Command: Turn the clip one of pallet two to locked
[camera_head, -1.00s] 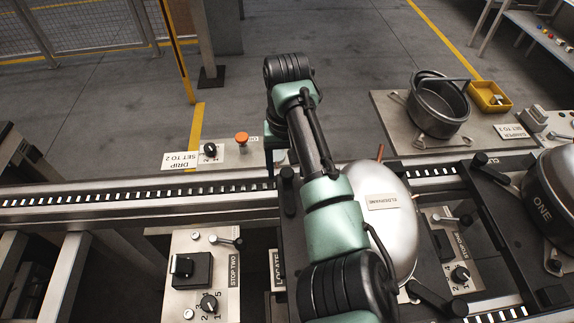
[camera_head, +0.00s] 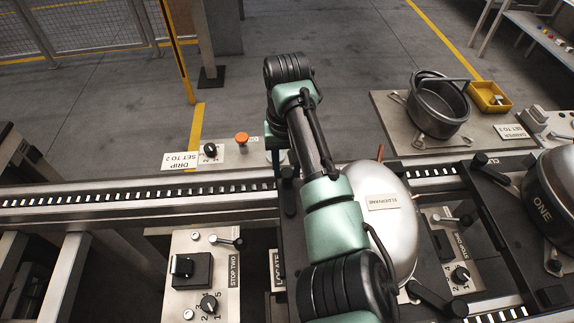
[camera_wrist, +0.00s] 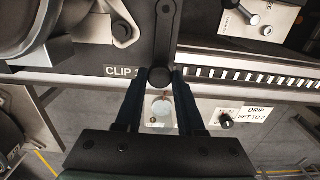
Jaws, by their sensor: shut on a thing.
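In the wrist view, the clip one lever (camera_wrist: 167,35) is a black bar running up from a round black knob (camera_wrist: 160,77), beside the label CLIP (camera_wrist: 122,71), whose end is partly hidden. My gripper (camera_wrist: 160,80) has its two dark blue fingers shut on the knob, one on each side. In the head view, the lever (camera_head: 289,196) lies at the left edge of the dark pallet (camera_head: 292,245), which bears a silver compressor (camera_head: 384,187). My arm covers much of this pallet, and only a bit of my gripper (camera_head: 276,168) shows there.
The conveyor rail (camera_head: 130,197) runs along the pallet. A drip dial panel (camera_head: 209,157) with an orange button stands behind it, and the stop two panel (camera_head: 205,275) is in front. Another pallet with a compressor marked ONE (camera_head: 545,200) is close on the right.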

